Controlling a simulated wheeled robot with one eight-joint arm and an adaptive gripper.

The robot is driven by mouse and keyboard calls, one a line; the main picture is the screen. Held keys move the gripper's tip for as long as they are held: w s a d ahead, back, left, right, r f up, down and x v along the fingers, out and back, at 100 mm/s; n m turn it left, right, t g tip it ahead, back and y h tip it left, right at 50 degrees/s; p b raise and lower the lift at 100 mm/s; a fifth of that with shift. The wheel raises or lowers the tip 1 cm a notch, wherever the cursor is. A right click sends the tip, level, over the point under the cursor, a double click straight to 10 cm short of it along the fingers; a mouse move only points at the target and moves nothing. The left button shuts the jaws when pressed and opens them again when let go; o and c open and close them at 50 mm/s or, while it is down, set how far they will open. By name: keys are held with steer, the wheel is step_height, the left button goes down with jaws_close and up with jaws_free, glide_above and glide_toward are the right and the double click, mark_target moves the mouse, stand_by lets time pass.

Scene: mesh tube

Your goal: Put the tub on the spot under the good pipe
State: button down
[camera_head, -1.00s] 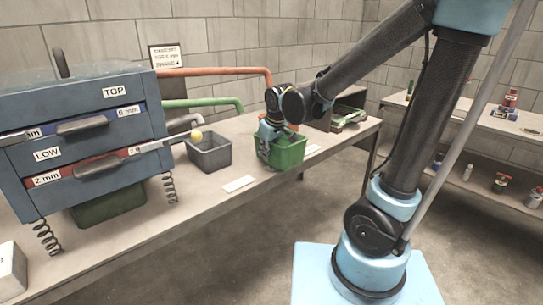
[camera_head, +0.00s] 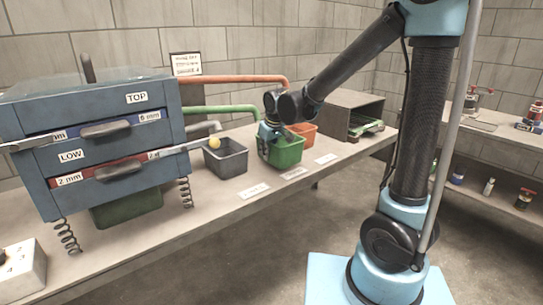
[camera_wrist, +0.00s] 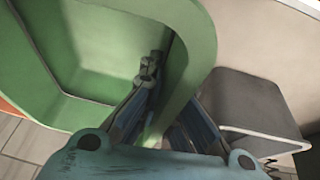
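The green tub (camera_head: 287,152) is on or just above the bench, between a grey tub and an orange tub; I cannot tell whether its base touches. My gripper (camera_head: 266,133) is at its left rim. In the wrist view the green tub (camera_wrist: 90,50) fills the upper left, and my gripper (camera_wrist: 175,110) has one finger inside and one outside its wall, seemingly closed on it. An orange pipe (camera_head: 240,79), a green pipe (camera_head: 215,109) and a grey pipe (camera_head: 190,128) run from the left. Their ends are above the tub area.
The orange tub (camera_head: 304,130) is behind right, beside an open grey box (camera_head: 345,108). White labels (camera_head: 293,173) lie along the bench front. A blue drawer cabinet (camera_head: 95,150) stands left.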

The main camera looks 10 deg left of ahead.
steer(key=w+a, duration=0.4)
steer(key=a, duration=0.1)
steer(key=w+a, duration=0.3)
steer(key=shift+f, duration=0.1)
steer(key=shift+a+f, duration=0.15)
steer(key=shift+f, duration=0.85)
steer(key=c, duration=1.7)
jaws_free()
